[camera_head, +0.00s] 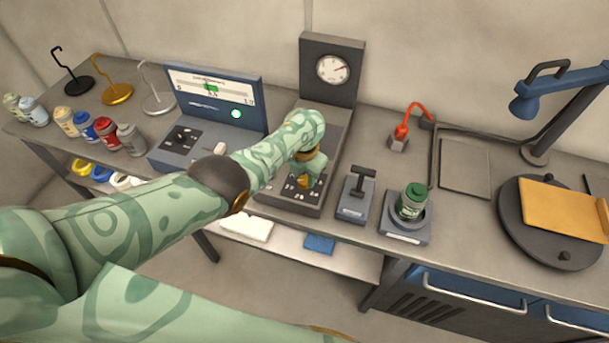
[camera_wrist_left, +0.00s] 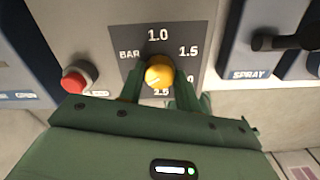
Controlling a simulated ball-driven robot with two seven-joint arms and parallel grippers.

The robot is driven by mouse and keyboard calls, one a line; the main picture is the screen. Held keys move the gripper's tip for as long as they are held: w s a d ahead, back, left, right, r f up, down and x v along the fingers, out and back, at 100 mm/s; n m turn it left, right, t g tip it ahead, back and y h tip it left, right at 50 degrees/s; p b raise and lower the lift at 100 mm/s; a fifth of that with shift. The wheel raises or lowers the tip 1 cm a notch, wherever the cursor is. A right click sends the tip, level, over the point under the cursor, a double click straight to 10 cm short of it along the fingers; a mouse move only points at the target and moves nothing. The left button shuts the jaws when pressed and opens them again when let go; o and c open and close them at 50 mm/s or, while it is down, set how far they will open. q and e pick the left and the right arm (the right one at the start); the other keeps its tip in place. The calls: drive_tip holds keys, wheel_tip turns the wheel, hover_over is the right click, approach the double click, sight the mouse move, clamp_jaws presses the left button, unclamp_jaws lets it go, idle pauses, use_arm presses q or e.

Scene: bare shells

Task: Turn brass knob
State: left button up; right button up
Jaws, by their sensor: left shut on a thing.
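The brass knob (camera_wrist_left: 159,73) sits on a dark dial plate (camera_wrist_left: 186,38) marked BAR, 1.0 and 1.5, with a lower number partly covered. In the head view the knob (camera_head: 303,182) shows as a small brass spot on the grey panel unit. My left gripper (camera_wrist_left: 160,90) is shut on the knob, with one green finger on each side of it. My left arm reaches it from the left and hides part of the panel. A round gauge (camera_head: 333,69) with a red needle stands on the unit's upright back. My right gripper is out of view.
A red button (camera_wrist_left: 75,80) is left of the dial. A block with a black lever (camera_head: 363,185), marked SPRAY, is to the right, then a green can (camera_head: 411,202) in a holder. A blue meter unit (camera_head: 215,98) and several small jars stand to the left.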

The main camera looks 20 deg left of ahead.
sight(305, 179)
use_arm(q)
drive_tip(key=o, duration=1)
wheel_tip(305, 179, up, 8)
drive_tip(key=p, duration=0.5)
drive_tip(key=shift+f, duration=0.25)
wheel_tip(305, 179, up, 9)
drive_tip(key=p, duration=0.3)
drive_tip(key=shift+f+p, duration=0.1)
drive_tip(key=shift+p, duration=0.3)
